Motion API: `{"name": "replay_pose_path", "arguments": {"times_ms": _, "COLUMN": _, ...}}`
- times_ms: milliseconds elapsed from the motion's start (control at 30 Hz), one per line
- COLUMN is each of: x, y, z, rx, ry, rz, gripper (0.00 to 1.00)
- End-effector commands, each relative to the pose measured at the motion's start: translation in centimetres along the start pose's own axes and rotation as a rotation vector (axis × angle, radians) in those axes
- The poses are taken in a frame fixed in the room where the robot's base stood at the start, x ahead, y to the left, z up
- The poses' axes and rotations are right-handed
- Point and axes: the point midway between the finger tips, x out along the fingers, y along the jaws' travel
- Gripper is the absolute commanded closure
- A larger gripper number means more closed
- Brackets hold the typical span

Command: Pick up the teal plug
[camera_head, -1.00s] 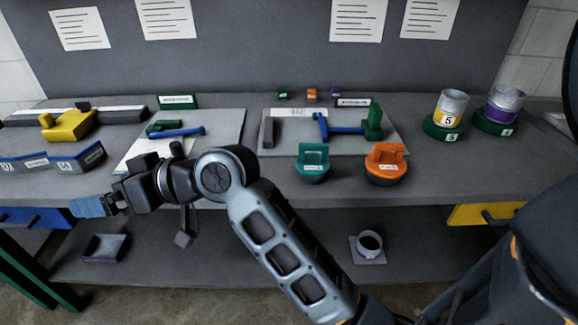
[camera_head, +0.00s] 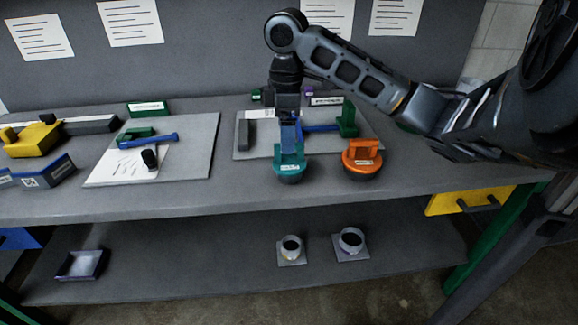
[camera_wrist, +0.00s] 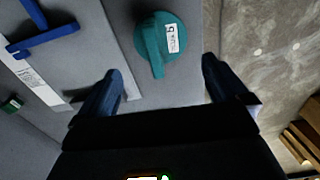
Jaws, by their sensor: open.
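An orange plug (camera_head: 361,160) stands just right of the teal one. A grey board (camera_head: 243,152) with a blue tool (camera_head: 320,128) and green block (camera_head: 348,120) lies behind. The shelf below holds two collars (camera_head: 291,248) (camera_head: 351,241).

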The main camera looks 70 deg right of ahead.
Motion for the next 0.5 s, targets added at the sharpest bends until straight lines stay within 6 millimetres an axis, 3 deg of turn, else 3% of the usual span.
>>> {"name": "replay_pose_path", "arguments": {"times_ms": 500, "x": 5.3, "y": -0.2, "z": 0.9, "rx": 0.004, "ry": -0.016, "rz": -0.005, "gripper": 0.0}}
